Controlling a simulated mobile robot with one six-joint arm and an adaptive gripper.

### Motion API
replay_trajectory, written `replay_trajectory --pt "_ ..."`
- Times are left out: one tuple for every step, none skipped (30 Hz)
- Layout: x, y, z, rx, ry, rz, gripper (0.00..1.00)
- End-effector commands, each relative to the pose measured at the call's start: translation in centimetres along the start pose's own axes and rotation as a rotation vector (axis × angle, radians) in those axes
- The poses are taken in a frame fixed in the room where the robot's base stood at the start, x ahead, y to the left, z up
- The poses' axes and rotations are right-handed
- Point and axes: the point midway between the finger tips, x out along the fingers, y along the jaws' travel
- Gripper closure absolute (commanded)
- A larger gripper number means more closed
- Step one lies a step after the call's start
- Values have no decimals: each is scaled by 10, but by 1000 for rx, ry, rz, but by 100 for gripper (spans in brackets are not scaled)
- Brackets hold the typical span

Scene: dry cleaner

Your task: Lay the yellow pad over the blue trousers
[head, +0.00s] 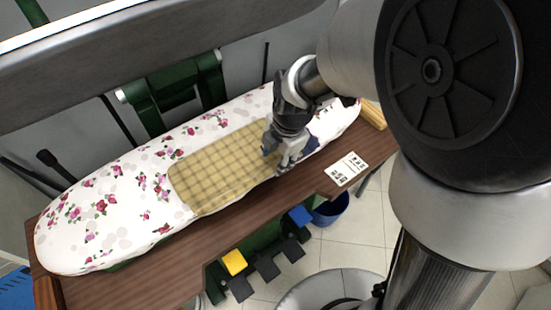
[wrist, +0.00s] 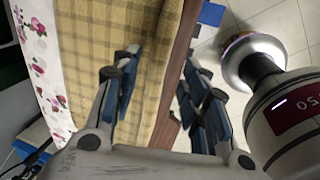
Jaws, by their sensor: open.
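The yellow checked pad (head: 215,170) lies flat over the middle of the floral ironing board. In the wrist view the pad (wrist: 105,22) fills the left and centre, with its edge running between my fingers. My gripper (head: 277,160) is open at the pad's right end, near the board's front edge. Its open fingers also show in the wrist view (wrist: 160,62), with nothing held between them. Dark blue cloth, likely the trousers (head: 312,145), shows just right of my gripper; most of it is hidden by the gripper and the pad. I cannot tell whether my fingers touch the pad.
The floral ironing board (head: 90,225) rests on a brown wooden table (head: 135,285). A white printed card (head: 346,168) lies on the table at right. A blue bucket (head: 331,210) stands on the tiled floor below. The board's left part is bare.

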Motion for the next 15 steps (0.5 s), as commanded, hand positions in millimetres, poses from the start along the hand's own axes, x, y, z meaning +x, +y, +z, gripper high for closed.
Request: replay_trajectory --pt "-15 1 0 0 -2 4 59" --pt "-22 2 0 0 -2 5 59" --pt "-30 2 0 -1 -1 4 59" --pt "-36 2 0 -1 -2 4 59" --pt "-41 1 0 -1 -2 3 59" --pt "-47 1 0 -1 -2 3 59" --pt "-52 1 0 -1 -2 3 59" --pt "-55 1 0 -1 -1 2 59" --pt "-60 1 0 -1 -1 2 59" --pt "-62 1 0 -1 -1 2 59" --pt "-65 1 0 -1 -1 1 59" --pt "-68 0 0 3 -1 2 59" --pt "-70 -1 0 14 -2 3 59" --pt "-73 -2 1 31 -3 4 59" --pt "-79 -5 2 70 -7 9 59"
